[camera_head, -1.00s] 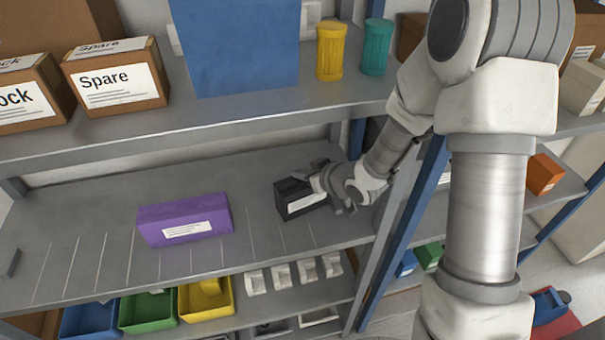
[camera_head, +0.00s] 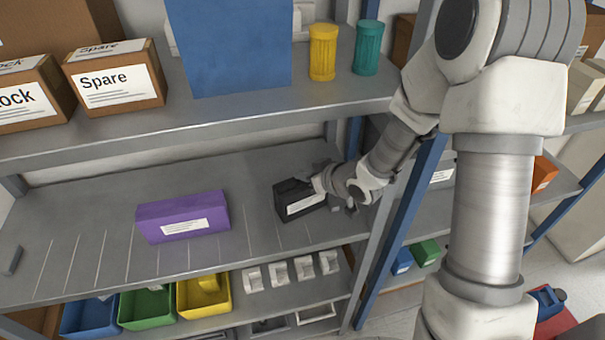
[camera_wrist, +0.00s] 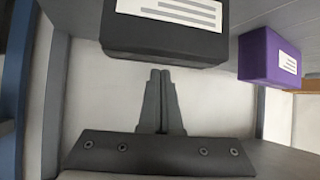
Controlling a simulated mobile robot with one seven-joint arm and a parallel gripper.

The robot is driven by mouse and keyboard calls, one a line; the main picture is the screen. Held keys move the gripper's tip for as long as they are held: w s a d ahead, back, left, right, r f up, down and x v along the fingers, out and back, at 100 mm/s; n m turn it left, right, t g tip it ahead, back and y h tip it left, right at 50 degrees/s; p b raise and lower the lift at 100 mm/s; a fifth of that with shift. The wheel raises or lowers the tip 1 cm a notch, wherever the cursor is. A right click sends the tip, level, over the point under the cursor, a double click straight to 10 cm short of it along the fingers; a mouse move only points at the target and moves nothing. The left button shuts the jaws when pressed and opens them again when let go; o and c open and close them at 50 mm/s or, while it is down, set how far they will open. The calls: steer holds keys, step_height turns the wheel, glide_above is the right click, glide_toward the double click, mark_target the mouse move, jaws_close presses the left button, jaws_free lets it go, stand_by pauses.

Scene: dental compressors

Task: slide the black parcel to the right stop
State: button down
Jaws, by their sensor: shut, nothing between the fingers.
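The black parcel (camera_head: 299,200), with a white label, stands on the middle shelf towards its right end. In the wrist view the black parcel (camera_wrist: 165,40) fills the top, just beyond my fingertips. My gripper (camera_head: 320,182) is at the parcel's right side in the head view. In the wrist view my gripper (camera_wrist: 160,72) has its two fingers together with nothing between them. The tips are close to the parcel; I cannot tell whether they touch it. The right stop is not clearly made out around my wrist.
A purple parcel (camera_head: 183,217) stands left of the black one, with a gap between. A small grey block (camera_head: 12,261) is at the shelf's far left. A blue post (camera_head: 402,220) stands at the right, and the upper shelf (camera_head: 215,127) overhangs. Coloured bins sit below.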

steer(key=shift+a, duration=0.2)
steer(key=s+d+p, duration=0.4)
steer(key=s+d, duration=0.3)
steer(key=s, duration=0.2)
steer(key=shift+d, duration=0.4)
steer(key=shift+s, duration=0.15)
